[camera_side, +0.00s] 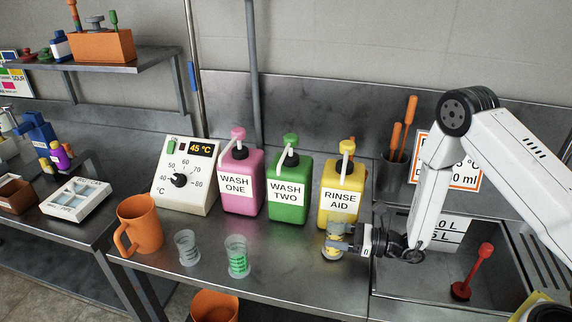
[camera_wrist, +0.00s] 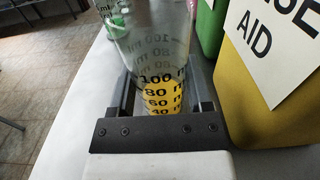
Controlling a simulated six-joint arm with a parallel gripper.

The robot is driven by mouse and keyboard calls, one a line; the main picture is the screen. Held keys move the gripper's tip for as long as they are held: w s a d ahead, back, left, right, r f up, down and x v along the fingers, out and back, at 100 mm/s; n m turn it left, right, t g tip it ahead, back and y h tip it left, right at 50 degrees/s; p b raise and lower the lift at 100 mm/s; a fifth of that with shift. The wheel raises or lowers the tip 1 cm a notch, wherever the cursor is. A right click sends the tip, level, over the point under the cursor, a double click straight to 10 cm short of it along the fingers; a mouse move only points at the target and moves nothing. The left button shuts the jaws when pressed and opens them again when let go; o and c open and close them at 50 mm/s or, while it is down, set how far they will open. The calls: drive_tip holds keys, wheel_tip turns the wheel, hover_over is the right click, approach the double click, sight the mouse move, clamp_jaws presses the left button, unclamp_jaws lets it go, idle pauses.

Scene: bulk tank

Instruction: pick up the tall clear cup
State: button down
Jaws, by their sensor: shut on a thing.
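My gripper (camera_side: 345,243) is shut on a clear graduated cup (camera_side: 333,252) with yellow liquid in its lower part, in front of the yellow bottle. The wrist view shows this cup (camera_wrist: 152,50) upright between the two fingers, with black volume marks. I cannot tell whether its base touches the counter. A second clear cup (camera_side: 238,257) with green liquid and green marks stands to the left. A third clear cup (camera_side: 187,248), seemingly empty, stands further left. The fingers partly hide the held cup, so I cannot compare heights surely.
Pink (camera_side: 241,178), green (camera_side: 288,190) and yellow (camera_side: 342,195) pump bottles stand close behind the cups. An orange jug (camera_side: 139,223) and a white temperature box (camera_side: 184,175) are at left. A sink with a red plunger (camera_side: 472,272) is at right. The counter's front edge is near.

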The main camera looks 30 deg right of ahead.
sight(339, 220)
drive_tip(key=shift+r, duration=3.1)
drive_tip(key=shift+s+a+r, duration=0.15)
drive_tip(key=shift+s+a, duration=0.1)
drive_tip(key=s+a, duration=1.3)
drive_tip(key=shift+s+a, duration=0.2)
drive_tip(key=shift+w, duration=0.15)
